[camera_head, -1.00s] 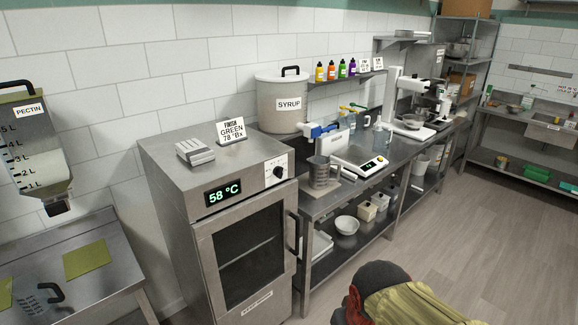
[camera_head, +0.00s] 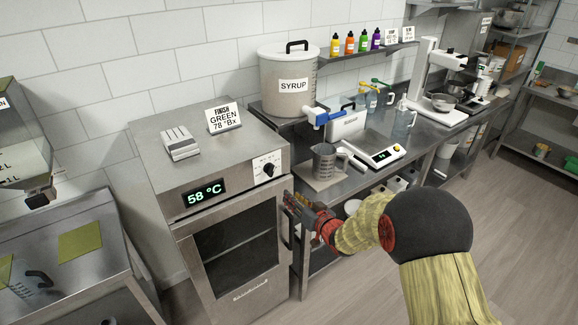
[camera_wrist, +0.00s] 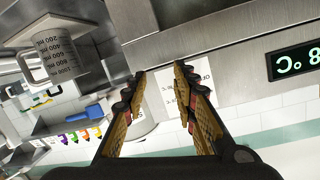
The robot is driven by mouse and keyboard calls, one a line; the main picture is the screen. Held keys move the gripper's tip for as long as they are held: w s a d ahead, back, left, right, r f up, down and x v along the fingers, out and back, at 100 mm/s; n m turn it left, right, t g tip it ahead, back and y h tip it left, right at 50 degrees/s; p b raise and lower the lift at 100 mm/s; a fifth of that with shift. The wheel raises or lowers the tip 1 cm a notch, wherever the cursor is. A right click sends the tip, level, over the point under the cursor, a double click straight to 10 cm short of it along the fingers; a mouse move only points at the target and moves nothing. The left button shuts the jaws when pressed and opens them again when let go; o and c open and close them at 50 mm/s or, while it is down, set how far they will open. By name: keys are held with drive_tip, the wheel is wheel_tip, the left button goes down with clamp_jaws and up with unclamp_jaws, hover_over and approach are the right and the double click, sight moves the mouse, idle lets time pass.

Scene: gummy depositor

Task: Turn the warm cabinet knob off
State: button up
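The warm cabinet (camera_head: 225,215) is a steel box with a glass door and a green display (camera_head: 204,193) reading 58 °C. Its black knob (camera_head: 268,170) sits on a white dial plate at the right of the front panel. My gripper (camera_head: 290,203) is just right of and below the knob, apart from it, near the door's right edge. In the wrist view my gripper (camera_wrist: 165,72) has its two fingers spread, with nothing between them.
A measuring jug (camera_head: 324,161) and a scale (camera_head: 380,157) stand on the counter to the right. The syrup pot (camera_head: 287,95) stands behind. A sign (camera_head: 223,119) and a small grey stack (camera_head: 180,143) rest on the cabinet top. The door handle (camera_head: 287,225) sticks out below the gripper.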

sight(270, 170)
wheel_tip(270, 170, up, 6)
drive_tip(key=a+t+y, duration=0.1)
drive_tip(key=a+y, duration=0.1)
drive_tip(key=shift+r+x, duration=0.2)
drive_tip(key=shift+x, duration=1.7)
drive_tip(key=shift+r+x, duration=0.2)
drive_tip(key=shift+x, duration=1.7)
drive_tip(key=shift+a+f, duration=0.1)
drive_tip(key=shift+a, duration=0.05)
drive_tip(key=c, duration=0.3)
drive_tip(key=c, duration=0.4)
clamp_jaws()
